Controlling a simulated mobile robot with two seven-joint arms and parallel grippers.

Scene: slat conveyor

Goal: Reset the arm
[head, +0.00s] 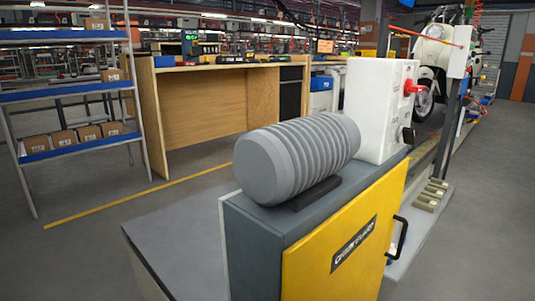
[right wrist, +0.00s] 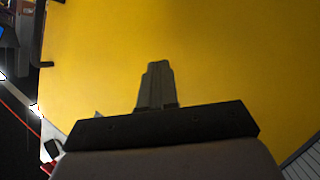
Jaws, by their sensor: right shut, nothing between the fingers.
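My right gripper (right wrist: 156,86) shows in the right wrist view with its fingers together and nothing between them. It points toward a plain yellow surface that fills most of that view. I cannot tell how far the fingertips are from that surface. Neither of my grippers shows in the head view, and my left gripper is in no view.
A grey cabinet with a yellow door (head: 345,240) and black handle (head: 396,240) stands close in front. A ribbed grey motor (head: 297,158) and a white control box (head: 378,110) sit on top. Blue shelves (head: 70,89) stand left; grey floor (head: 110,225) is open there.

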